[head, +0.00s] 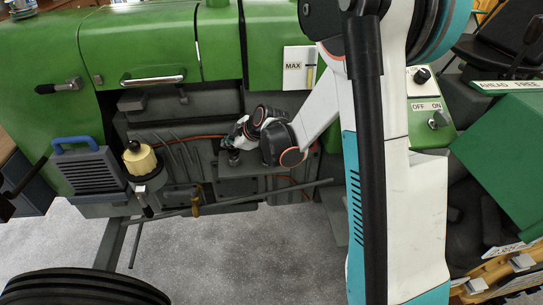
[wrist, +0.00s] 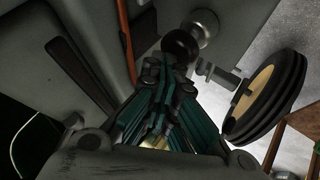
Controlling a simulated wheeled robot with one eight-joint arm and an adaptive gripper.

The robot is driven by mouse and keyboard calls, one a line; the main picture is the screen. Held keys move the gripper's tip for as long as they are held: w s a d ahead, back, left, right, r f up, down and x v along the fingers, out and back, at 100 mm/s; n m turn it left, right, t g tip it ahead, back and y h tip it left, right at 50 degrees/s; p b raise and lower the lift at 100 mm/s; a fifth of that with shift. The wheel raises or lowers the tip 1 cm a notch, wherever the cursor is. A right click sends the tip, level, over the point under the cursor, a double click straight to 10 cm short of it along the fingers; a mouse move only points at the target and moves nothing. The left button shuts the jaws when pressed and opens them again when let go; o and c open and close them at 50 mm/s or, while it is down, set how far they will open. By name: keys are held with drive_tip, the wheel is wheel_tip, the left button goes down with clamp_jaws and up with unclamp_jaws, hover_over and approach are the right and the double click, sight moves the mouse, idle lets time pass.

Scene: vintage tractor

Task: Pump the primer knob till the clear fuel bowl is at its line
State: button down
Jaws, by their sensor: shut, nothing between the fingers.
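In the head view my gripper (head: 234,140) is at the grey engine side, just above a small dark knob (head: 234,158) that looks like the primer knob. In the wrist view my gripper (wrist: 163,68) is shut and empty. Its fingertips overlap the edge of a round black knob (wrist: 181,47); I cannot tell whether they touch it. A white MAX plate (head: 293,68) is on the engine side in the head view. A narrow yellowish strip (head: 311,77) beside it may be the fuel bowl; my arm hides part of that area, and its level is unclear.
A reddish pipe (head: 190,138) runs behind my gripper. A grey rod (head: 260,196) crosses below. A cream-capped part (head: 139,158) and a blue-handled grey box (head: 88,165) are at left. An OFF/ON switch panel (head: 428,107) is right of my arm.

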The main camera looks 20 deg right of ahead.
sight(231, 151)
idle(0.4)
drive_tip(key=shift+r+p, duration=0.35)
drive_tip(key=shift+r, duration=0.25)
drive_tip(key=shift+r+p, duration=1.95)
drive_tip(key=shift+r, duration=0.9)
